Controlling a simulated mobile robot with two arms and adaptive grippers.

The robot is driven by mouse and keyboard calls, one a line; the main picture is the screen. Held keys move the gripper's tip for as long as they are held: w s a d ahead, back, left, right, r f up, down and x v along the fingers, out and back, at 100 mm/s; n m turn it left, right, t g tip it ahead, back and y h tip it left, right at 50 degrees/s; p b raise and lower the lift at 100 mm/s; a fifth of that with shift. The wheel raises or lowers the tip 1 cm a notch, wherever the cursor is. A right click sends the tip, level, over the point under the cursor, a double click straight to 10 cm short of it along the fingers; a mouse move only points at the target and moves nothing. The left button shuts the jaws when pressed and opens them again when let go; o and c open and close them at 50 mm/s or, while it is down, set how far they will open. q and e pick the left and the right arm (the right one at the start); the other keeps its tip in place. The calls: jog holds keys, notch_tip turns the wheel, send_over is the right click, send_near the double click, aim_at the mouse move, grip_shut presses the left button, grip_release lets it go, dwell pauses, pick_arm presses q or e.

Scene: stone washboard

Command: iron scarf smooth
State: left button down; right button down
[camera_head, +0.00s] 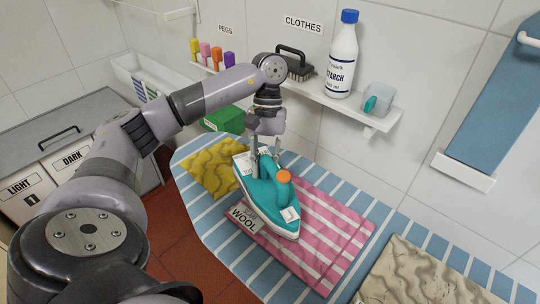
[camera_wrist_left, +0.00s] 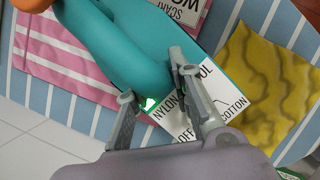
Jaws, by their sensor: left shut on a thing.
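A teal and white iron (camera_head: 284,217) with an orange knob sits on the pink-and-white striped scarf (camera_head: 335,235), on the blue striped board. My left gripper (camera_head: 265,165) reaches down and is shut on the iron at the rear of its handle. In the left wrist view, my left gripper's fingers (camera_wrist_left: 155,82) stand on both sides of the teal handle (camera_wrist_left: 125,55), near a small green light and a dial card (camera_wrist_left: 218,92). A tag (camera_head: 243,218) reading WOOL lies at the scarf's left edge. My right gripper is not in view.
A crumpled yellow cloth (camera_head: 213,170) lies at the board's left end and a wrinkled beige cloth (camera_head: 415,275) at the right. A wall shelf (camera_head: 315,93) above holds pegs, a brush, a starch bottle (camera_head: 343,60) and a cup. A green box (camera_head: 224,119) stands behind.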

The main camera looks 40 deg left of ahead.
pick_arm(q)
jog(key=shift+s+d, duration=0.2)
jog(key=shift+d, duration=1.9)
jog(key=shift+d+b, duration=0.4)
jog(key=shift+d, duration=1.3)
jog(key=shift+s+d+f+b, duration=0.1)
jog(key=shift+d+b, duration=0.2)
jog(key=shift+d, duration=0.9)
jog(key=shift+s+d+f+b, duration=0.1)
jog(key=shift+d+b, duration=0.2)
jog(key=shift+d, duration=0.85)
jog(key=shift+d+r, duration=0.15)
jog(key=shift+d, duration=1.25)
jog(key=shift+d+r+b, duration=0.2)
jog(key=shift+d+b, duration=0.45)
jog(key=shift+d, duration=1.15)
jog(key=shift+r, duration=0.1)
